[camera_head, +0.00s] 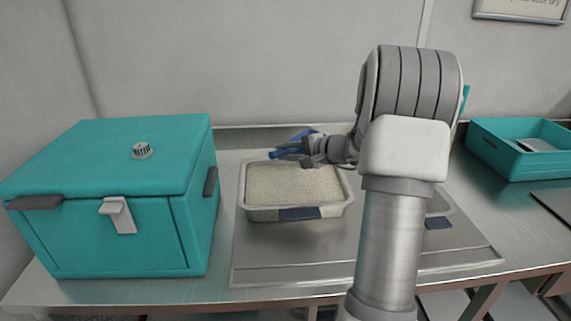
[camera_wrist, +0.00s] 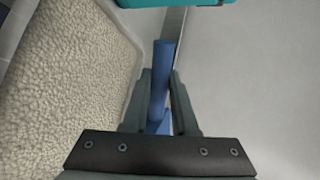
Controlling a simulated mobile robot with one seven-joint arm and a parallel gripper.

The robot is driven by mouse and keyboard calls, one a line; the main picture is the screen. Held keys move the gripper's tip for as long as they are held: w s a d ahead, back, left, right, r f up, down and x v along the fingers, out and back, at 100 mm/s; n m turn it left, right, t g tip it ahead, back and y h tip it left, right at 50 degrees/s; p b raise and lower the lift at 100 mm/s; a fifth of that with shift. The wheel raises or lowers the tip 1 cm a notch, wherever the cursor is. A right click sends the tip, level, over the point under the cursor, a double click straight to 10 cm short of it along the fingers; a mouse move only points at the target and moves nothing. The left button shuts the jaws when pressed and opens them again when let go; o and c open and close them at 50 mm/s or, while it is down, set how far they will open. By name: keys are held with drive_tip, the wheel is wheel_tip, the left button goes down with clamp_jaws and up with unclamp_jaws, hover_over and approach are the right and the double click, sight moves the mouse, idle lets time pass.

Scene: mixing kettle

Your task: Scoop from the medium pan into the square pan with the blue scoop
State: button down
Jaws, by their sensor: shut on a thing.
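A metal pan (camera_head: 290,212) full of pale grains stands on the steel surface in the middle of the head view. The grains also fill the left of the wrist view (camera_wrist: 60,85). My gripper (camera_head: 308,155) is at the pan's back right edge and is shut on the blue scoop (camera_head: 290,148). The scoop's blue handle (camera_wrist: 161,75) shows between the fingers in the wrist view. I cannot tell whether the scoop holds grains. A second pan (camera_head: 438,208) at the right is mostly hidden behind my arm.
A closed teal box (camera_head: 115,195) stands left of the pan. A teal bin (camera_head: 525,150) with things inside stands at the back right. A wall runs behind the counter (camera_head: 483,215). The steel in front of the pan is clear.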

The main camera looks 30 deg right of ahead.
drive_tip(key=shift+d+m+p, duration=0.25)
drive_tip(key=shift+m+p, duration=0.05)
drive_tip(key=shift+p, duration=0.9)
drive_tip(key=p, duration=0.2)
drive_tip(key=m+p, duration=0.1)
drive_tip(key=shift+w+d+f+y+p, duration=0.15)
drive_tip(key=shift+d+f+y+p, duration=0.05)
drive_tip(key=shift+d+y+p, duration=0.2)
wheel_tip(320, 180, down, 8)
drive_tip(key=b, duration=0.8)
drive_tip(key=shift+r+b, duration=0.1)
drive_tip(key=shift+b, duration=0.2)
drive_tip(key=shift+a, duration=0.1)
drive_tip(key=f+b, duration=0.1)
drive_tip(key=b, duration=0.3)
drive_tip(key=a+f+n+b, duration=0.1)
drive_tip(key=f+b, duration=0.1)
drive_tip(key=b, duration=0.2)
drive_tip(key=shift+s+f+n+h, duration=0.2)
drive_tip(key=shift+n+h, duration=0.1)
drive_tip(key=shift+h, duration=0.1)
drive_tip(key=shift+a, duration=0.1)
